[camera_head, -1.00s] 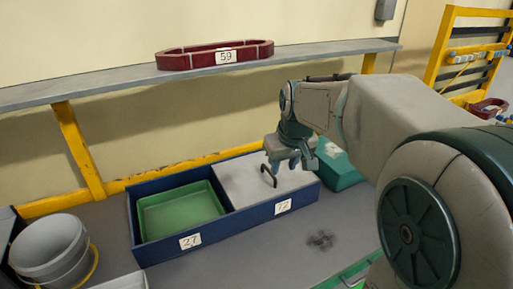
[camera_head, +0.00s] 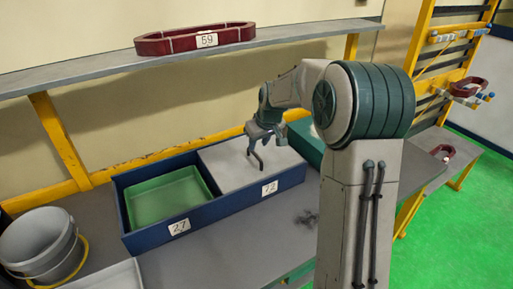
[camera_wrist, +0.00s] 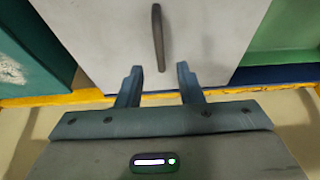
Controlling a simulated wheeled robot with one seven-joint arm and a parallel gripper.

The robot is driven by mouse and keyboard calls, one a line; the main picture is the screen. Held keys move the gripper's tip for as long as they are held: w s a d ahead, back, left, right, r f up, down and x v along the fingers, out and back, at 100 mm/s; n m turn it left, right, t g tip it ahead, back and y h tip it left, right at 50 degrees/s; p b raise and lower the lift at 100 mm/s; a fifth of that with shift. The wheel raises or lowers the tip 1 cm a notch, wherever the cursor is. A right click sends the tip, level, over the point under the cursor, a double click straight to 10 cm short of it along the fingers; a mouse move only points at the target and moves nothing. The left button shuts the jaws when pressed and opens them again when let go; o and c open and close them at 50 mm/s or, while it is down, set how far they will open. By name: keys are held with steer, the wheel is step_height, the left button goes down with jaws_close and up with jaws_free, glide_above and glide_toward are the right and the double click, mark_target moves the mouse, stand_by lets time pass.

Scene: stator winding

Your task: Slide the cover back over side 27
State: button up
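The blue two-part box (camera_head: 150,240) stands on the grey bench. Its left side, labelled 27 (camera_head: 179,227), is uncovered and shows a green tray (camera_head: 165,197) with nothing visible in it. The pale grey cover (camera_head: 225,172) lies over the right side, whose label (camera_head: 270,188) seems to read 72. A dark upright handle (camera_head: 257,160) stands on the cover. My gripper (camera_head: 262,136) is just above the handle, pointing down. In the wrist view my gripper (camera_wrist: 159,70) is open, and the handle (camera_wrist: 157,38) lines up with the gap between its fingers, apart from both.
A grey bucket (camera_head: 40,245) stands left of the box, and a teal container (camera_head: 306,142) stands to its right, partly behind my arm. A shelf (camera_head: 85,75) above holds a red ring labelled 59 (camera_head: 195,40).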

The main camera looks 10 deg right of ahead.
mark_target(255, 153)
steer(key=shift+p+x, duration=0.3)
steer(key=shift+x, duration=2.1)
jaws_close()
